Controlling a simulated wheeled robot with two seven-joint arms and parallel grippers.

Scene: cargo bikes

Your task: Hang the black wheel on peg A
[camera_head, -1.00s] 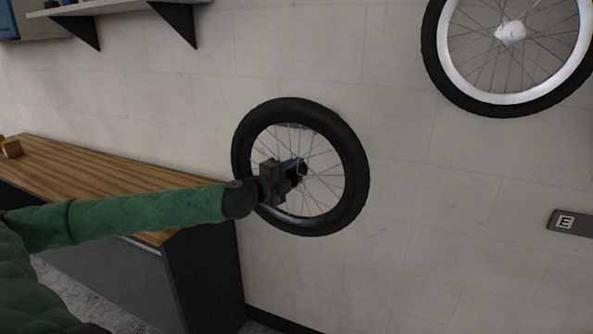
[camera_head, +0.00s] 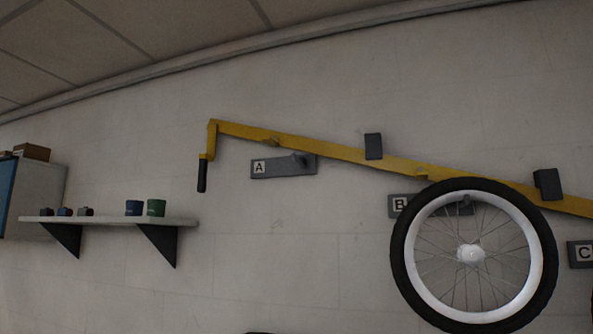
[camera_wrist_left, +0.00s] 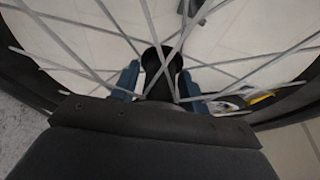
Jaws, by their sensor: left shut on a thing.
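The black wheel fills the left wrist view, with its dark hub (camera_wrist_left: 160,65), grey spokes and black tyre (camera_wrist_left: 45,88) close to the camera. My left gripper (camera_wrist_left: 160,78) is shut on the hub, one blue finger on each side. In the head view only a thin dark arc at the bottom edge shows, perhaps the top of the tyre. Peg A (camera_head: 301,159) sticks out of a grey plate (camera_head: 284,167) lettered A on the wall, and nothing hangs on it. My right gripper is in neither view.
A white-rimmed wheel (camera_head: 470,254) hangs at plate B (camera_head: 400,206), right of peg A. A yellow bar (camera_head: 340,151) with a black grip runs above the plates. Plate C (camera_head: 580,254) is far right. A shelf (camera_head: 110,221) with cups is left. Wall below peg A is clear.

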